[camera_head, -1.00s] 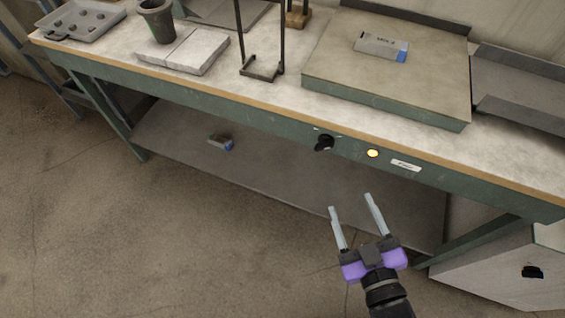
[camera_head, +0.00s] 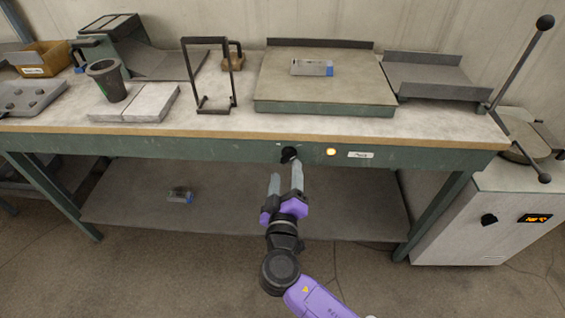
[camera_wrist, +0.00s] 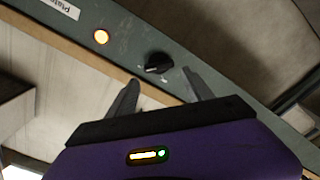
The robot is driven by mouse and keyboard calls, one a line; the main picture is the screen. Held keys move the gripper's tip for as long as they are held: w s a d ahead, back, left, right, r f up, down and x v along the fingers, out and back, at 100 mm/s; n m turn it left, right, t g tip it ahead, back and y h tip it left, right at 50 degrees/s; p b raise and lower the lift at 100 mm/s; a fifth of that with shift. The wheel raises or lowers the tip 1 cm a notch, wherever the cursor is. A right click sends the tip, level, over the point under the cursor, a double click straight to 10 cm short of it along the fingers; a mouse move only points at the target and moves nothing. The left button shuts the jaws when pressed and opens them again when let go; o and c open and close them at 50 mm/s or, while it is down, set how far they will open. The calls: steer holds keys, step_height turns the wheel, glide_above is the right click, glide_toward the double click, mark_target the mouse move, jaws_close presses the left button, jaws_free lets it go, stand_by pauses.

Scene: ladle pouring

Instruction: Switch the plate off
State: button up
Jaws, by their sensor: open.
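A black knob (camera_head: 289,154) is on the green front rail of the workbench; it also shows in the wrist view (camera_wrist: 157,63). Beside it an orange lamp (camera_head: 331,152) is lit, and a white label (camera_head: 360,155) follows; in the wrist view the label (camera_wrist: 58,7) starts with "Plat". The flat plate (camera_head: 270,92) lies on the bench above, with a small grey block marked with blue (camera_head: 312,68) on it. My gripper (camera_head: 286,170) is open and empty, just in front of the knob. In the wrist view the knob appears between and just beyond the fingertips (camera_wrist: 161,77); contact cannot be told.
The bench holds a dark frame stand (camera_head: 205,105), a pot (camera_head: 106,82), pale slabs (camera_head: 150,103) and a tray (camera_head: 430,76). A cabinet (camera_head: 460,225) with its own knob and lit display stands at the right. A small item (camera_head: 180,195) lies on the lower shelf.

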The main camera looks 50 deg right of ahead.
mark_target(287, 159)
steer(key=shift+x, duration=2.65)
steer(key=c, duration=1.1)
